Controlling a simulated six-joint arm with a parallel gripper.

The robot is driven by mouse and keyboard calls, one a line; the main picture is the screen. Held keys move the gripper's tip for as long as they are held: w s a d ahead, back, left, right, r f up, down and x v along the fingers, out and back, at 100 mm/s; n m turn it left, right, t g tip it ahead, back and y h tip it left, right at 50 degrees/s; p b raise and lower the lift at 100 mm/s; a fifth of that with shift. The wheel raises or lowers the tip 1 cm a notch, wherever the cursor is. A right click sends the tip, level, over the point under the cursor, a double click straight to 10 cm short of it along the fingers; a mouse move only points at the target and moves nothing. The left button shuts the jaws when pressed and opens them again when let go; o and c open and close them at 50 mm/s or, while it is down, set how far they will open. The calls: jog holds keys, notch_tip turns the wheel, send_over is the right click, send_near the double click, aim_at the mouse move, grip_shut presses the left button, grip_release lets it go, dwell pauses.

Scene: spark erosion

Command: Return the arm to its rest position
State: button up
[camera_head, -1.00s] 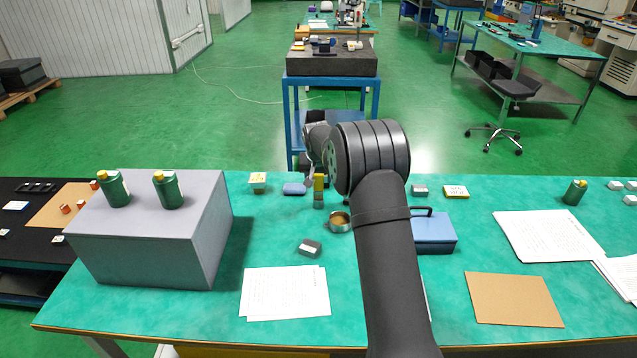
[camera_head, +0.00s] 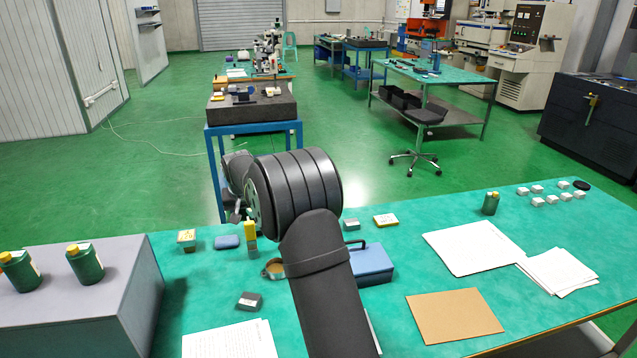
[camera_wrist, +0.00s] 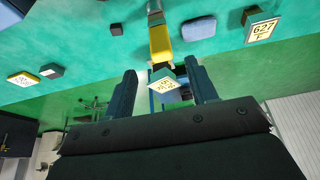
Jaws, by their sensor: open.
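My arm reaches over the green table, its dark grey wrist large in the head view. My gripper (camera_head: 237,214) shows partly at the left of the wrist, a little above and left of a small upright stack (camera_head: 250,237) with a yellow upper block. In the wrist view my gripper (camera_wrist: 162,78) has its two dark fingers spread wide apart. I cannot tell whether the white face belongs to the yellow block.
A blue lidded box (camera_head: 372,265), a small round tin (camera_head: 273,268) and a dark block (camera_head: 249,301) lie near my arm. A grey box (camera_head: 80,300) with green bottles stands at left. Papers (camera_head: 472,247) and a brown sheet (camera_head: 454,315) lie at right.

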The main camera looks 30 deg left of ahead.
aim_at(250, 229)
jog(key=x, duration=1.1)
jog(key=shift+f, duration=0.2)
jog(key=shift+w+a+r, duration=0.1)
jog(key=shift+a, duration=0.05)
jog(key=shift+r, duration=1.2)
jog(key=shift+f, duration=0.3)
notch_tip(250, 229, down, 2)
jog(key=shift+f, duration=0.1)
jog(key=v, duration=1)
jog(key=shift+r, duration=0.35)
